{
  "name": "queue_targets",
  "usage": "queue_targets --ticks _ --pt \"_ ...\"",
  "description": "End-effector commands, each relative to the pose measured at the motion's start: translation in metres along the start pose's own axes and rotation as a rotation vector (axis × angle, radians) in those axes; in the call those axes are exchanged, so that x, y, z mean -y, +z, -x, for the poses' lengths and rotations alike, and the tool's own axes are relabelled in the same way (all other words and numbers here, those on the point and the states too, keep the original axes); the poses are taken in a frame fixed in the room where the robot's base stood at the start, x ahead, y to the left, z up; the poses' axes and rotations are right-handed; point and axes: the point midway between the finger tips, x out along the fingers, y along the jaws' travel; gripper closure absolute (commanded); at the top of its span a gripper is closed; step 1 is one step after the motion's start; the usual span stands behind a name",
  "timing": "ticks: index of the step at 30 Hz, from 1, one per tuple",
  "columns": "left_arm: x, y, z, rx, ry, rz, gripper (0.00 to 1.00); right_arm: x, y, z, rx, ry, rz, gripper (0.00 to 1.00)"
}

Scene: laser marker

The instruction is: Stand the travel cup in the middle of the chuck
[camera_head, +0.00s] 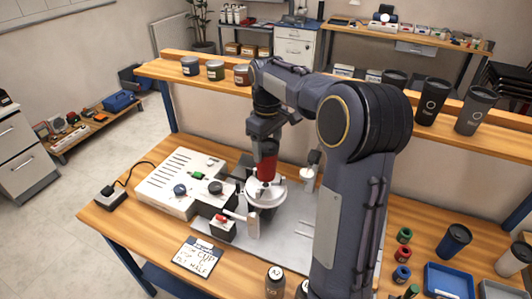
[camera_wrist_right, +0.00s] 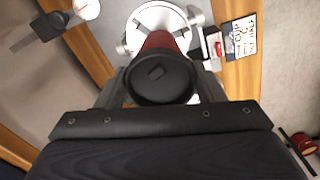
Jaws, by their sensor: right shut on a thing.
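A red travel cup (camera_head: 266,164) with a black lid is upright at the round silver chuck (camera_head: 266,192) in the head view. My right gripper (camera_head: 266,143) is shut on the cup near its top. In the right wrist view the black lid (camera_wrist_right: 162,77) fills the space between the fingers, with the red body showing behind it and the pale chuck disc (camera_wrist_right: 150,18) beyond. Whether the cup's base touches the chuck face cannot be told. My left gripper is not in view.
A white control box (camera_head: 180,185) stands left of the chuck, and a red-topped switch box (camera_head: 222,228) stands in front. A handwritten card (camera_head: 198,257) lies at the front. Dark cups (camera_head: 433,101) stand on the shelf; a blue tray (camera_head: 448,280) is at right.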

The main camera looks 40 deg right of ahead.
Motion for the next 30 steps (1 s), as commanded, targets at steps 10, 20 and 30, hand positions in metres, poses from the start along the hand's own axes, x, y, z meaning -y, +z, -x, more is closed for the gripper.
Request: queue_targets --ticks 10,20,30 --pt "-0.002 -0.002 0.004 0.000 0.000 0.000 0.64 -0.005 -0.008 -0.038 0.000 -0.001 0.000 0.47" --pt "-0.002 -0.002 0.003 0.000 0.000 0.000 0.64 -0.004 -0.009 -0.042 -0.002 0.000 0.000 0.47" --pt "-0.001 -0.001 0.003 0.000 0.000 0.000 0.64 -0.004 -0.008 -0.045 -0.001 0.000 0.000 0.16"
